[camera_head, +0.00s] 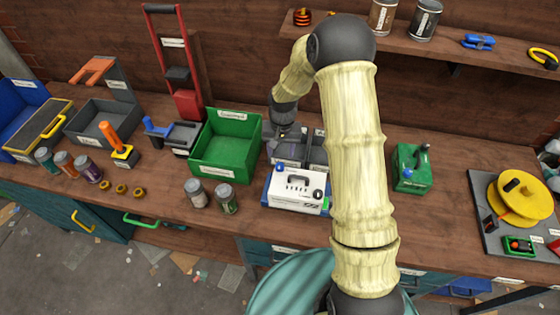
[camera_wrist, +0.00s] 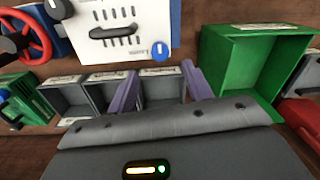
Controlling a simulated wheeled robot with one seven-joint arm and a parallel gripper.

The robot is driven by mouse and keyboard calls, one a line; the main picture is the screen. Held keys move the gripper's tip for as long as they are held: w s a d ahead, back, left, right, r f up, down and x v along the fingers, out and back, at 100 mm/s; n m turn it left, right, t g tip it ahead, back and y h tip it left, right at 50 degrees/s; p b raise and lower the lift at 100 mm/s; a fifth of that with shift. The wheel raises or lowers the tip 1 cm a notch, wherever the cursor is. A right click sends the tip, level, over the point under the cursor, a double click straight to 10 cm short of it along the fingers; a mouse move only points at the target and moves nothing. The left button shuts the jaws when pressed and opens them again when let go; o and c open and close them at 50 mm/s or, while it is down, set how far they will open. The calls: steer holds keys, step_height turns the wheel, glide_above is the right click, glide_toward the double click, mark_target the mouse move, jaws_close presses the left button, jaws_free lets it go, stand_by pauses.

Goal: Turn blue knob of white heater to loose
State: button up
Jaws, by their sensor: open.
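The white heater (camera_head: 296,194) sits on the workbench in front of my arm, with a slotted dial face. Its blue knob (camera_head: 280,168) is at the face's upper left corner; in the wrist view the blue knob (camera_wrist: 160,50) is at the panel's lower right, beside a small label. A dark knob (camera_head: 318,194) is at the opposite corner. My gripper (camera_wrist: 158,90) is open and empty, its two purple fingers apart over the grey bins. It is apart from the blue knob. In the head view the fingertips are too small to make out.
Grey bins (camera_wrist: 62,96) lie behind the heater. A red wheel (camera_wrist: 28,35) shows beside the heater in the wrist view. Two jars (camera_head: 226,199) stand on the bench left of the heater.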

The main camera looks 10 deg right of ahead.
mark_target(280, 165)
step_height(280, 165, down, 8)
steer(key=shift+a+r+p, duration=0.1)
steer(key=shift+r+p, duration=0.1)
steer(key=shift+p, duration=0.6)
steer(key=c, duration=1)
